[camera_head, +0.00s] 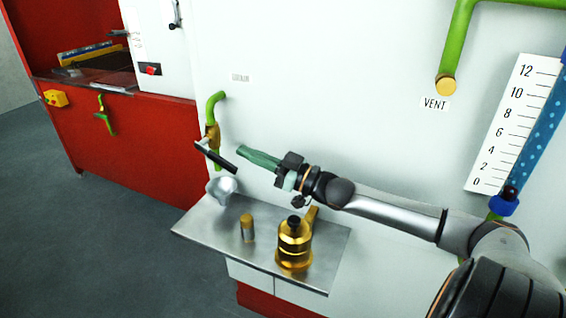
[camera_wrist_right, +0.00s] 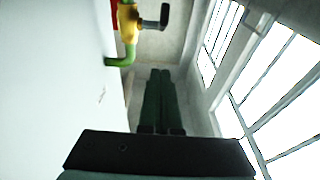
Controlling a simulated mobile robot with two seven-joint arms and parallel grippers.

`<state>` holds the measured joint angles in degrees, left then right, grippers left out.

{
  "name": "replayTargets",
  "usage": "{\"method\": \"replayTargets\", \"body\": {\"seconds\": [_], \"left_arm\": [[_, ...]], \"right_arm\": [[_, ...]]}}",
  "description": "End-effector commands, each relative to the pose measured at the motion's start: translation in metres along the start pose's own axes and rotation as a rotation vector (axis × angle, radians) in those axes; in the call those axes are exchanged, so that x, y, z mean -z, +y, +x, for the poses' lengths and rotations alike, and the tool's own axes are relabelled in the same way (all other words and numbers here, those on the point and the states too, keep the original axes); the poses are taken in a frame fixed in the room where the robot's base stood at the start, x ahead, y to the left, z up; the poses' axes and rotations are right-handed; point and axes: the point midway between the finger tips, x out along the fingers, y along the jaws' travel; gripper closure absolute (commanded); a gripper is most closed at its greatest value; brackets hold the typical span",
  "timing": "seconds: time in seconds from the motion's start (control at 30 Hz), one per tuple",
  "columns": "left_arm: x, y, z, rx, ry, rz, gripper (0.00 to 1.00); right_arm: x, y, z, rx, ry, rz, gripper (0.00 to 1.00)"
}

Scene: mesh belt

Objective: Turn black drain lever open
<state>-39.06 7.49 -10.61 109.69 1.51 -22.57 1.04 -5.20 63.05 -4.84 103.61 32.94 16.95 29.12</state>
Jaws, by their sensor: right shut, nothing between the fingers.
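The black drain lever (camera_head: 216,157) sits on a brass valve (camera_head: 213,132) on a green pipe (camera_head: 216,100) that comes out of the white wall. The lever slants down to the right in the head view. In the right wrist view the lever (camera_wrist_right: 164,16) shows at the top, beside the brass valve (camera_wrist_right: 129,20). My right gripper (camera_head: 241,151), with green fingers, is shut and empty just right of the lever, its tips pointing left. Its fingers (camera_wrist_right: 161,72) lie together in the right wrist view, apart from the lever. My left gripper is not in view.
A metal shelf (camera_head: 200,229) below holds a pale cup-like vessel (camera_head: 222,188), a small brass cylinder (camera_head: 247,228) and a brass pot (camera_head: 294,250). A green vent pipe (camera_head: 454,45) and a level scale (camera_head: 512,120) are on the right. Windows (camera_wrist_right: 275,80) show in the right wrist view.

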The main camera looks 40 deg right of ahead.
Motion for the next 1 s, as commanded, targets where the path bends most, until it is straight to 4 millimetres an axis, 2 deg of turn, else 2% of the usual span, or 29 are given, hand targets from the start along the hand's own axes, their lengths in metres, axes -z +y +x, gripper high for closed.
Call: {"method": "replayTargets", "body": {"seconds": [0.7,0.9,1.0], "left_arm": [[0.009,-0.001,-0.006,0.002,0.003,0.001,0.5],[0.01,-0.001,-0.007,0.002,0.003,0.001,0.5],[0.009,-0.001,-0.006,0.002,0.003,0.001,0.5]], "right_arm": [[0.003,0.0,-0.067,0.0,-0.002,0.0,1.0],[0.004,0.0,-0.075,-0.001,-0.001,-0.001,1.0],[0.007,0.006,-0.073,-0.026,-0.002,-0.007,1.0]]}}
